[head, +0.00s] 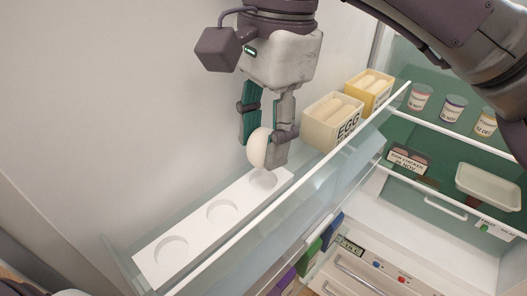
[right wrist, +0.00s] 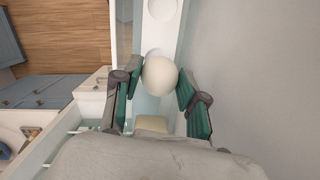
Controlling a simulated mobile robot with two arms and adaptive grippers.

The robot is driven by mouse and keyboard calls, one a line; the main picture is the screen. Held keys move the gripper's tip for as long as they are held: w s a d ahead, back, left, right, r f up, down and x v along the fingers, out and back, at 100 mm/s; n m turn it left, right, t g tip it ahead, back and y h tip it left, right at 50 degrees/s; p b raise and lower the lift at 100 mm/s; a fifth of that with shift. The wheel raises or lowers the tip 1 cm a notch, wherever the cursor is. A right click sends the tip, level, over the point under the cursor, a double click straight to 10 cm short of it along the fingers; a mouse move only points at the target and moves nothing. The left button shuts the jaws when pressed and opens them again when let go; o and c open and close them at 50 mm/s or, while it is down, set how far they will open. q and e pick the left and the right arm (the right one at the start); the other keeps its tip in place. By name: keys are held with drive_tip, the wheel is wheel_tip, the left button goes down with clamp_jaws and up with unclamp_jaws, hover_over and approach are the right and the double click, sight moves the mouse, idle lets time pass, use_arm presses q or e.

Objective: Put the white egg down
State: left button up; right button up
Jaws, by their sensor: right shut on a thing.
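My right gripper (head: 264,142) is shut on the white egg (head: 258,150). In the right wrist view, the egg (right wrist: 160,75) sits between the two fingertips. The egg is just above the far end of a white egg holder (head: 240,194) with three round hollows, close over its far hollow. I cannot tell whether it touches the holder. The middle and near hollows look empty. The holder lies along the fridge door shelf. My left gripper does not show.
A cream box marked EGG (head: 322,130) stands just beyond the gripper, with a yellow box (head: 369,91) behind it. The clear door shelf has a raised white rail (head: 352,139). Pots (head: 455,106) and a white tray (head: 487,185) stand on fridge shelves at right.

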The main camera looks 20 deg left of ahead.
wheel_tip(320, 180, down, 3)
drive_tip(key=shift+s+d+f+p, duration=0.15)
drive_tip(key=shift+p, duration=0.55)
drive_tip(key=shift+f, duration=0.3)
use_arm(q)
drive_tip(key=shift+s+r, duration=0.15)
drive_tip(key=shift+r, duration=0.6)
use_arm(e)
drive_tip(key=shift+f, duration=0.15)
drive_tip(key=o, duration=0.9)
drive_tip(key=shift+c, duration=0.2)
drive_tip(key=shift+r, duration=0.35)
drive_tip(key=r, duration=0.3)
drive_tip(key=w+r+b, duration=0.1)
drive_tip(key=r, duration=0.7)
drive_tip(key=shift+w+d+r, duration=0.15)
drive_tip(key=shift+d+r, duration=0.1)
drive_tip(key=shift+d, duration=0.15)
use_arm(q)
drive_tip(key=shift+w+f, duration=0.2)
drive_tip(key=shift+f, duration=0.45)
